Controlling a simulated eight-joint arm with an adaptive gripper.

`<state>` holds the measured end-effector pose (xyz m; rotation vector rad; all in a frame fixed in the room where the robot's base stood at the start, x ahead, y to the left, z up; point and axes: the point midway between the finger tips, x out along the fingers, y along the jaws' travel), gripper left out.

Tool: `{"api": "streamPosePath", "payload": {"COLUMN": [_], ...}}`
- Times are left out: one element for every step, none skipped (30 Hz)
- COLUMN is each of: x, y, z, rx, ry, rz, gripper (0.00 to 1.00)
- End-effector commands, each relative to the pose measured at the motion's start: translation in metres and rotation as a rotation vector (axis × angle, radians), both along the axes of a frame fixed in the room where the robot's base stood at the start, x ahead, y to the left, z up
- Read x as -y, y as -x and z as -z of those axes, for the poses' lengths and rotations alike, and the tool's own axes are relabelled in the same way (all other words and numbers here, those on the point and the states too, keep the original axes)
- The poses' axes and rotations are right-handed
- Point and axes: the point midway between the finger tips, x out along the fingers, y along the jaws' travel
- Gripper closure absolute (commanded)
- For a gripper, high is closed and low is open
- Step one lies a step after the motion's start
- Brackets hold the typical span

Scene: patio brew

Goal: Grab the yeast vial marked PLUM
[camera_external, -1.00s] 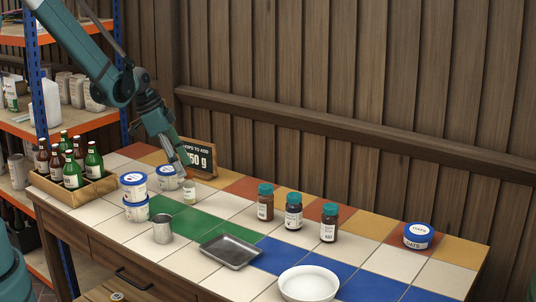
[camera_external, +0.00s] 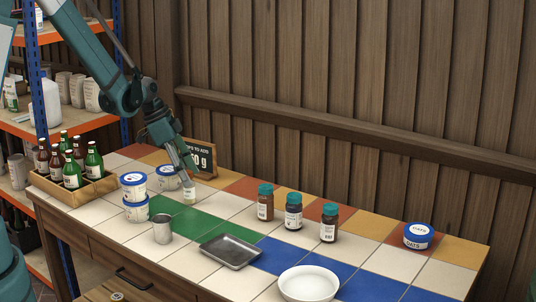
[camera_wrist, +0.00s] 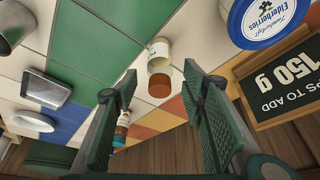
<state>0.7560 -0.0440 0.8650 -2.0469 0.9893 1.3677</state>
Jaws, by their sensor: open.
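Three brown bottles with teal caps stand farther right: a left one (camera_external: 265,205), a middle one (camera_external: 293,213) and a right one (camera_external: 329,226). Their label words are too small to read.
A black sign (camera_external: 202,158) stands behind. A metal cup (camera_external: 162,230), metal tray (camera_external: 230,252), white bowl (camera_external: 308,285), oats tub (camera_external: 419,237) and bottle crate (camera_external: 103,190) share the table.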

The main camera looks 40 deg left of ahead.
Motion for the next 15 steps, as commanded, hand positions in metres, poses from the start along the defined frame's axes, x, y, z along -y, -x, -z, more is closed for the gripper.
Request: {"api": "streamPosePath", "payload": {"x": [0.001, 0.002, 0.003, 0.004, 0.005, 0.005, 0.005, 0.006, 0.006, 0.006, 0.006, 0.006, 0.006, 0.006, 0.006], "y": [-0.001, -0.002, -0.002, -0.002, -0.003, -0.004, -0.004, -0.004, -0.004, -0.004, -0.004, -0.004, -0.004, -0.004, -0.004], "z": [0.005, 0.007, 0.01, 0.012, 0.013, 0.015, 0.016, 0.017, 0.017, 0.017, 0.017, 0.017, 0.017, 0.017, 0.017], "rx": [0.0, 0.0, 0.0, 0.0, 0.0, 0.0, 0.0, 0.0, 0.0, 0.0, 0.0, 0.0, 0.0, 0.0, 0.0], "ry": [0.0, 0.0, 0.0, 0.0, 0.0, 0.0, 0.0, 0.0, 0.0, 0.0, 0.0, 0.0, 0.0, 0.0, 0.0], "rz": [0.0, 0.0, 0.0, 0.0, 0.0, 0.0, 0.0, 0.0, 0.0, 0.0, 0.0, 0.0, 0.0, 0.0, 0.0], "gripper": [0.59, 0.59, 0.59, 0.59, 0.59, 0.59, 0.59, 0.59, 0.59, 0.59, 0.59, 0.59, 0.59, 0.59, 0.59]}}
